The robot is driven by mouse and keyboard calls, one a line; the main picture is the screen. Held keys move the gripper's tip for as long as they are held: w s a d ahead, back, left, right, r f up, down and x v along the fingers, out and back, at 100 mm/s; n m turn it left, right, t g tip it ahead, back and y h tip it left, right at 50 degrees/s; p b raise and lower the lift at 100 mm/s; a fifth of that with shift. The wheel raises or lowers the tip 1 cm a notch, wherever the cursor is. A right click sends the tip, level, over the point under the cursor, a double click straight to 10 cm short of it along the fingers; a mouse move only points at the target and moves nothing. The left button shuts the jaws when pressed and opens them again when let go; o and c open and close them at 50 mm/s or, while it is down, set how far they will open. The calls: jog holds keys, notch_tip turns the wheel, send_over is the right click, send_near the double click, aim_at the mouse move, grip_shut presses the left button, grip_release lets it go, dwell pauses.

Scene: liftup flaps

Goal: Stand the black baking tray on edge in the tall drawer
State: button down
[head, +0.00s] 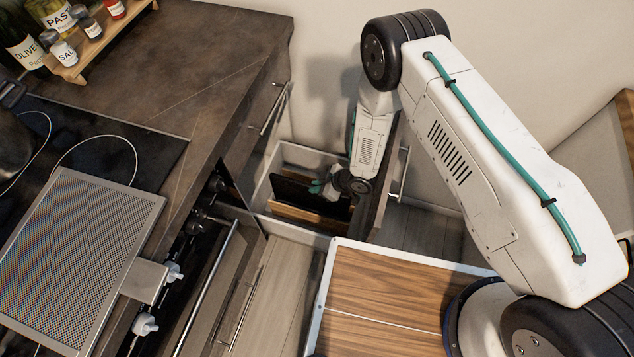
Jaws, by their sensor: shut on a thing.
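The tall drawer (262,193) is pulled out from the dark cabinet at the centre. The black baking tray (291,190) shows as a dark panel inside it and looks roughly on edge. Its lower part is hidden, so I cannot tell whether it touches the drawer bottom. My gripper (319,188) reaches down into the drawer and is shut on the tray's upper part. The gripper and wrist cover part of the tray's right side.
A wooden board (288,211) stands in the drawer in front of the tray. The drawer front with its handle (403,172) is close to my arm at right. The counter (185,70), oven handle (212,285) and a perforated metal sheet (80,258) lie left.

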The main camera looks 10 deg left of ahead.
notch_tip(320, 180, down, 9)
jog(key=shift+r, duration=0.15)
dwell(0.7)
jog(key=c, duration=1.3)
grip_release()
